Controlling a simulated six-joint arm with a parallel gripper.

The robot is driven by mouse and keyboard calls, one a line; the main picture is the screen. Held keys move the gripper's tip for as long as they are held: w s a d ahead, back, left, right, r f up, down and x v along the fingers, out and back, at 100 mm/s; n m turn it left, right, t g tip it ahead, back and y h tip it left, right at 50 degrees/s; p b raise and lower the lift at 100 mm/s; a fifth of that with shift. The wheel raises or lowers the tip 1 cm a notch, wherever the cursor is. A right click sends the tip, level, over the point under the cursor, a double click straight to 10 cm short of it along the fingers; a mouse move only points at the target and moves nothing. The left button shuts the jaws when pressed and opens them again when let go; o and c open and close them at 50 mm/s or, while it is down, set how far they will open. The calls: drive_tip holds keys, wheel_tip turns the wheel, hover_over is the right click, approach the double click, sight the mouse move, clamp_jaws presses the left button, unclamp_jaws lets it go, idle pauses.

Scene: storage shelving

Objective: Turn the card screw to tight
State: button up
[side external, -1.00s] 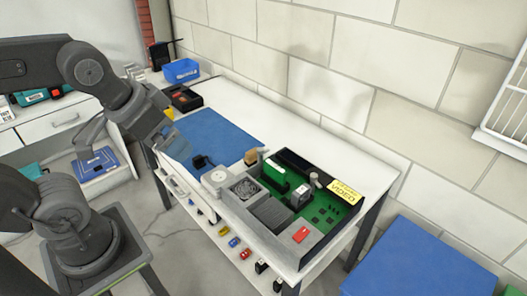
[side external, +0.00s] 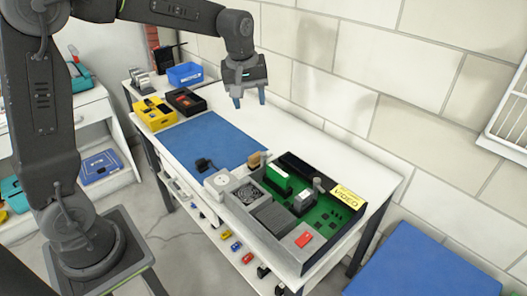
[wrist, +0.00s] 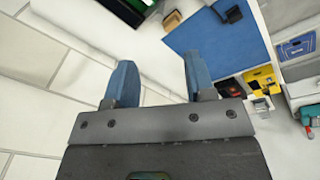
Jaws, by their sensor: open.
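The card screw seems to be a small grey knob (side external: 318,184) standing at the back edge of the open computer case (side external: 350,208), beside the yellow VIDEO label (side external: 347,196). A green card (side external: 277,181) and a grey-topped block (side external: 303,200) stand on the green board in the case. The knob's turn state is too small to tell. My gripper (side external: 249,100) is open and empty, blue fingers pointing down, high above the back of the table and well away from the knob. In the wrist view my gripper (wrist: 160,57) has nothing between its fingers; the case (wrist: 122,12) is partly cut off.
A blue mat (side external: 205,140) with a black plug lies left of the case. A brown block (side external: 253,160) sits by the case corner. Yellow (side external: 155,115), black (side external: 185,101) and blue (side external: 185,74) bins stand at the far left. A block wall runs behind; the back strip is clear.

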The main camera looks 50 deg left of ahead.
sight(264, 154)
drive_tip(key=w+a+f+n+g, duration=0.2)
drive_tip(key=w+a+f+n, duration=0.25)
drive_tip(key=w+f, duration=0.4)
drive_tip(key=shift+n, duration=0.25)
wheel_tip(264, 154, down, 15)
drive_tip(key=shift+d+r, duration=0.15)
drive_tip(key=shift+c, duration=0.4)
clamp_jaws()
